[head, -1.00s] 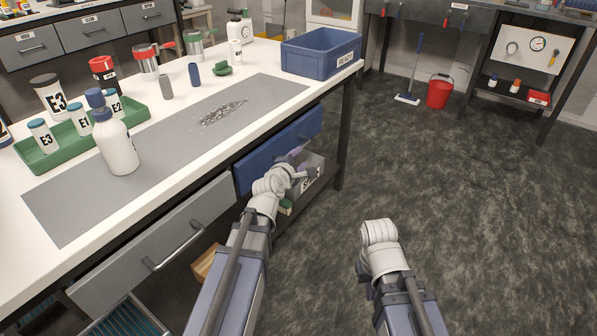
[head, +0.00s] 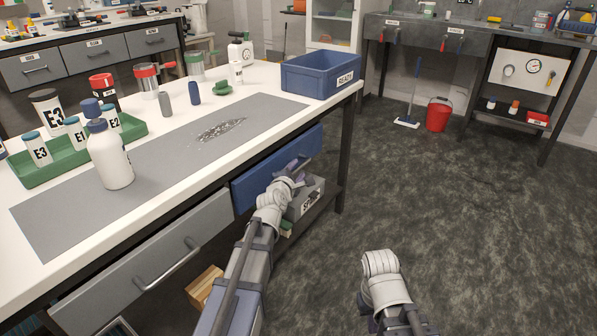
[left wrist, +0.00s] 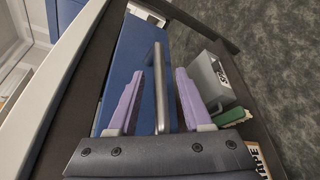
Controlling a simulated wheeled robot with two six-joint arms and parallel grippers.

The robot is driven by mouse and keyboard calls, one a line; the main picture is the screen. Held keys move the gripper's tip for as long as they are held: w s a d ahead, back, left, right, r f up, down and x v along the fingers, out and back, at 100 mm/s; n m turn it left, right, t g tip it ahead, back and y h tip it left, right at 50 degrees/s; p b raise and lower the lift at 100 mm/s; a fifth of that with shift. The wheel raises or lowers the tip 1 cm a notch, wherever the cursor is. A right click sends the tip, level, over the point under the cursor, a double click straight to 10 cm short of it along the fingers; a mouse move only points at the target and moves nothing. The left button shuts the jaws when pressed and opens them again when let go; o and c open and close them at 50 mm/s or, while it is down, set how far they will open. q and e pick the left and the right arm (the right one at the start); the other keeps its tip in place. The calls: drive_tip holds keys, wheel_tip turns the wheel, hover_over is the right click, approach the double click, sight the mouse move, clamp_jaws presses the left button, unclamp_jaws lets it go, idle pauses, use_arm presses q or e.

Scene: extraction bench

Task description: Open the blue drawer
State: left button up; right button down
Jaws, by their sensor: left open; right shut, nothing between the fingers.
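The blue drawer (head: 277,168) is under the white bench top, and its front looks flush with the bench. My left gripper (head: 294,168) is at the right part of this front. In the left wrist view the blue front (left wrist: 125,70) fills the middle, with a grey bar handle (left wrist: 159,88) standing out from it. My left gripper (left wrist: 152,100) is open, one purple finger on each side of the handle. A gap shows on both sides, so it is not clamped. In the head view the arm hides the handle. My right arm's wrist shows at lower right, its fingers hidden.
A grey drawer (head: 150,265) with a bar handle is left of the blue one. A grey bin (head: 308,200) sits on a shelf below the blue drawer, close to my left gripper. A bench leg (head: 345,150) stands to the right. The floor right of the bench is clear.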

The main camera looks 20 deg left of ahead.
use_arm(q)
drive_tip(key=shift+x, duration=1.1)
drive_tip(key=shift+s, duration=0.1)
clamp_jaws()
idle(0.5)
